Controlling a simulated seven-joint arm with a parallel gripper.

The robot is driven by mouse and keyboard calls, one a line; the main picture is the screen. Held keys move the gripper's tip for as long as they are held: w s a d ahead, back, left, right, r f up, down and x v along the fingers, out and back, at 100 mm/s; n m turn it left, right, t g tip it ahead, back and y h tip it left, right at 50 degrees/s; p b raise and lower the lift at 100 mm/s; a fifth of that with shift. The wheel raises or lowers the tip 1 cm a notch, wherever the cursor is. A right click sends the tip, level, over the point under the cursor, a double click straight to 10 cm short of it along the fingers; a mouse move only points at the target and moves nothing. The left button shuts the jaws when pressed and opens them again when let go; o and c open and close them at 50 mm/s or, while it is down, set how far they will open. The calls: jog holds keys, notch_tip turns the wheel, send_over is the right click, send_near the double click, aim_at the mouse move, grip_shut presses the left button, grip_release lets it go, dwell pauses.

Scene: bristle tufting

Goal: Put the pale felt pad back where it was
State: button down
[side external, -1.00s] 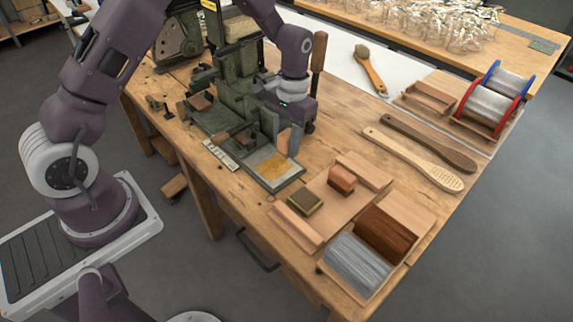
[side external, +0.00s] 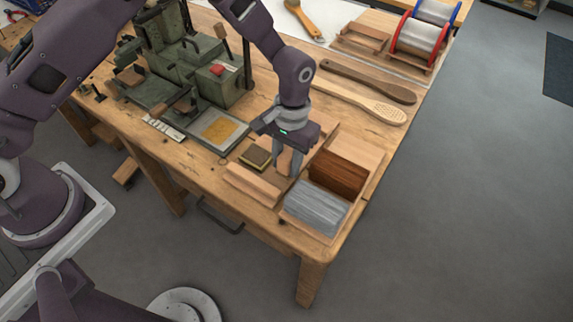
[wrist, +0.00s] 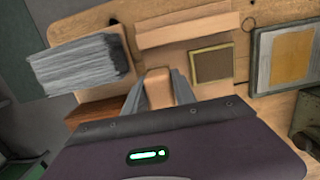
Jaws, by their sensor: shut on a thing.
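My gripper (side external: 288,160) is over the wooden tray (side external: 252,184) at the right front of the bench, fingers pointing down. In the wrist view its fingers (wrist: 158,90) are shut on a small tan block, which I take for the pale felt pad (wrist: 157,84). The side view shows little of the pad behind the fingers, and I cannot tell whether it touches the tray. The tray's reddish-brown block is hidden.
A box of grey bristles (side external: 318,207) and brown bristles (side external: 343,171) stands close to the right of my gripper. The green tufting machine (side external: 190,70) and a plate with a yellow patch (side external: 219,130) are to the left. Two brush handles (side external: 367,80) lie behind.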

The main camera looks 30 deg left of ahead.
aim_at(290, 151)
jog(key=shift+f, duration=0.8)
jog(key=c, duration=1)
grip_release()
jog(key=shift+f, duration=0.15)
jog(key=r, duration=0.4)
jog(key=w+r, duration=0.1)
jog(key=r, duration=0.7)
jog(key=shift+w+r, duration=0.15)
